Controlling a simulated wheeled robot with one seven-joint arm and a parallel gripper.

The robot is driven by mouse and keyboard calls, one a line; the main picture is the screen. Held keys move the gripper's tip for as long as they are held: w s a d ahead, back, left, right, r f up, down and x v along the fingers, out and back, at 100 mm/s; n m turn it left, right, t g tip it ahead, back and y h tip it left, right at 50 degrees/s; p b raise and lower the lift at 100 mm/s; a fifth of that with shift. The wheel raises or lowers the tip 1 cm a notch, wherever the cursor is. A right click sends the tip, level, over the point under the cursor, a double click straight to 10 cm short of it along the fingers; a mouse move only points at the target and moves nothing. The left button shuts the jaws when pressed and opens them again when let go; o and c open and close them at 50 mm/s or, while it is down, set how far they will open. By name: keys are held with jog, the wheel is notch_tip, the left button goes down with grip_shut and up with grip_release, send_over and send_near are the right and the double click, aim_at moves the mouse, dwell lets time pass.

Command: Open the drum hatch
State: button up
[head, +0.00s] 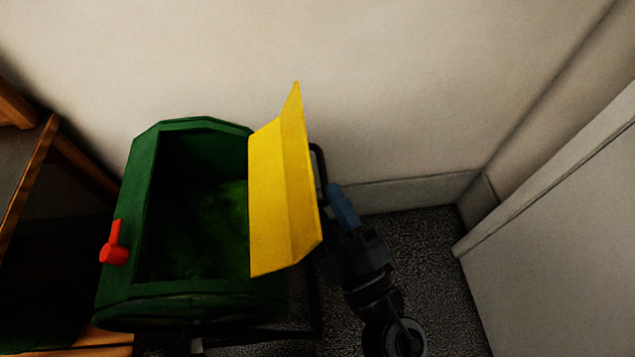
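The green drum (118,190) stands against the wall. Its yellow hatch (280,195) is swung up and over to the right, leaving a wide opening with green matter (205,235) inside. A dark handle (319,165) shows at the hatch's right edge, partly hidden behind it. A red latch (114,245) sits on the drum's left side. My gripper (342,205), with blue finger parts, is right of the hatch, close to the handle. I cannot tell whether it touches the handle or the hatch, or whether its fingers are apart.
A wooden frame (75,165) stands close on the left of the drum. The pale wall (400,80) is behind. A pale panel (570,240) stands on the right. Dark carpet (430,240) lies free between my arm and that panel.

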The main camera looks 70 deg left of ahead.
jog(key=shift+d, duration=0.5)
jog(key=shift+d+f, duration=0.1)
jog(key=v, duration=0.8)
jog(key=shift+s+d+f+p, duration=0.25)
jog(key=shift+f+p, duration=0.05)
jog(key=shift+f, duration=0.1)
dwell(1.0)
